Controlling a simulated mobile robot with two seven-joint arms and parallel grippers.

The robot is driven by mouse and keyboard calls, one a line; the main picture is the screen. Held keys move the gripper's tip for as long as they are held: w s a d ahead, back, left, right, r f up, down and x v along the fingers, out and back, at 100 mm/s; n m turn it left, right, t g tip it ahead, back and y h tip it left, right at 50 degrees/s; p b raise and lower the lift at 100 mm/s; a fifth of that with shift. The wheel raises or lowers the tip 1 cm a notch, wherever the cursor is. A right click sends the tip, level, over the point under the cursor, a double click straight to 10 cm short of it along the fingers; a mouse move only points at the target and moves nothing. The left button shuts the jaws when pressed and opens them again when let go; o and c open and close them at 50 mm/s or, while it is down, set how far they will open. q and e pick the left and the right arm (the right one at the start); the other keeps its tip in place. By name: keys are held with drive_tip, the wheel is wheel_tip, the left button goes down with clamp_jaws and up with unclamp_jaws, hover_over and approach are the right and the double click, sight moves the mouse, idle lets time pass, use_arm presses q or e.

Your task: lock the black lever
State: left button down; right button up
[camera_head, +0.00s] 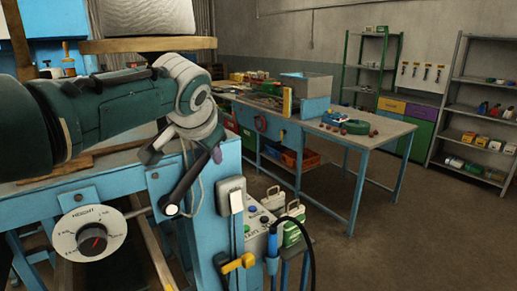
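The black lever (186,190) is on the blue metal frame at the left. It slants up and right from a round black pivot, and its upper end reaches toward my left gripper. My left gripper (184,154) points down just above the lever, with its fingers apart, a dark one at the left and a purple-tipped one at the right. The lever's upper end shows between or behind the fingers; I cannot tell which, nor whether they touch. My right gripper is out of view.
A grey box (232,196), a thin cable and a yellow handle (238,262) are close at the right. A blue workbench (350,137) and shelves stand behind. The right floor is clear.

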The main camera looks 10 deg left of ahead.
use_arm(q)
drive_tip(key=shift+f, duration=0.1)
drive_tip(key=c, duration=0.6)
unclamp_jaws()
drive_tip(key=shift+d, duration=0.1)
